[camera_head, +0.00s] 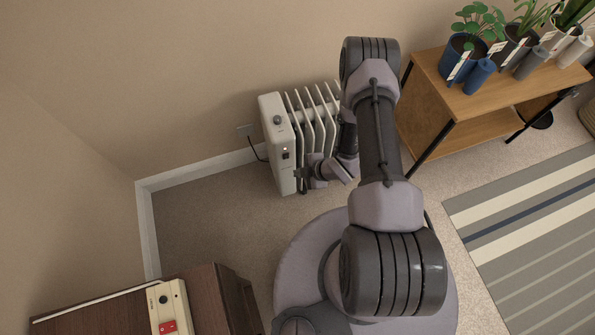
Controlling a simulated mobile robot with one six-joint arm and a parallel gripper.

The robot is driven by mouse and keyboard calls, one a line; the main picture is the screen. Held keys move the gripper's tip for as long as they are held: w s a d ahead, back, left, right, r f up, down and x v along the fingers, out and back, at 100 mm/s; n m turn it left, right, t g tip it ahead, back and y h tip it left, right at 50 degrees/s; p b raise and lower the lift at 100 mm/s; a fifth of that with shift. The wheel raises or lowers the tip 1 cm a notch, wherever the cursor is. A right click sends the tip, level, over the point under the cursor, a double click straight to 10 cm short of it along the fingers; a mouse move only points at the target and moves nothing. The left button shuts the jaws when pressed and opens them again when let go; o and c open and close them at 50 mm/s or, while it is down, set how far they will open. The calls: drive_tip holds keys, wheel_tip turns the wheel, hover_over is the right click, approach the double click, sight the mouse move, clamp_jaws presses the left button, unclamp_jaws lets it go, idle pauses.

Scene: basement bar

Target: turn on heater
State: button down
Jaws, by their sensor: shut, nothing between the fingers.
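A white oil-filled heater (279,160) with upright fins stands on the carpet against the back wall. Its narrow front panel carries a round knob (277,120) near the top and a dark switch (286,154) lower down, with a small light spot just above the switch. My gripper (301,176) is low at the right edge of the panel, below the switch level, and looks shut and empty. I cannot tell whether it touches the heater. My arm hides the heater's right part.
A wall outlet (245,131) with a black cord is left of the heater. A wooden shelf table (440,105) with potted plants stands at the right, beside a striped rug (530,230). A dark wooden cabinet (215,300) is at the lower left. Carpet left of the heater is clear.

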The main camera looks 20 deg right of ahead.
drive_tip(key=p+v, duration=0.2)
drive_tip(key=v, duration=0.5)
drive_tip(key=shift+s+d+p, duration=0.2)
drive_tip(key=shift+p, duration=0.15)
drive_tip(key=shift+f, duration=0.1)
drive_tip(key=w+d+r+m+h, duration=0.2)
drive_tip(key=w+d+r, duration=0.15)
drive_tip(key=r, duration=0.25)
drive_tip(key=w+d+r+m+h, duration=0.1)
drive_tip(key=w+d+r, duration=0.25)
drive_tip(key=r, duration=0.25)
wheel_tip(320, 180, up, 16)
drive_tip(key=w+m+h, duration=0.3)
drive_tip(key=m, duration=0.3)
drive_tip(key=s+a+r+m, duration=0.4)
drive_tip(key=s+r, duration=0.1)
drive_tip(key=r, duration=0.4)
drive_tip(key=s+a+r+m, duration=0.4)
drive_tip(key=s+r, duration=0.1)
drive_tip(key=r, duration=0.4)
drive_tip(key=s+a+r+m+y, duration=0.3)
drive_tip(key=s+a, duration=0.4)
drive_tip(key=s, duration=0.3)
wheel_tip(320, 180, up, 2)
drive_tip(key=shift+s+a+r+m+y, duration=0.15)
drive_tip(key=shift+s+r+m+y, duration=0.15)
drive_tip(key=shift+m, duration=0.3)
